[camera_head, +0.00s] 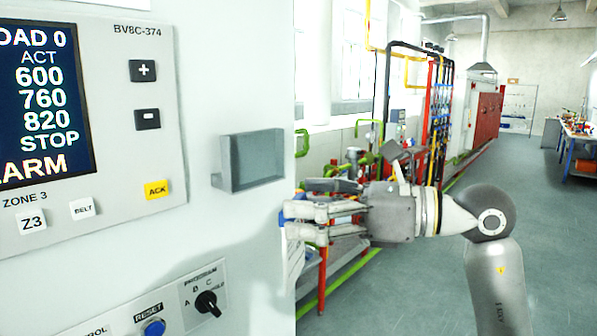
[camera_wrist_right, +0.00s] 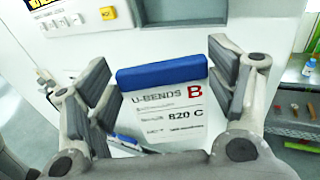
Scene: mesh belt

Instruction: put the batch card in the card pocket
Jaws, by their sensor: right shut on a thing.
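The card pocket (camera_head: 252,160) is a grey box fixed on the white panel wall, right of the control display. It also shows at the top of the right wrist view (camera_wrist_right: 185,10). My right gripper (camera_head: 300,220) is just below the pocket and slightly to its right. It is shut on the batch card (camera_wrist_right: 165,100), which is white with a blue top strip and reads "U-BENDS B" and "820 C". In the head view the card (camera_head: 293,258) hangs below the fingers, mostly hidden. The card is outside the pocket. My left gripper is not in view.
The control panel (camera_head: 110,185) has a display, plus and minus buttons, a yellow ACK button (camera_head: 157,189), a blue reset button (camera_head: 153,327) and a black program knob (camera_head: 207,303). A frame with red legs (camera_head: 322,280) stands behind my gripper. Open floor (camera_head: 430,250) lies to the right.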

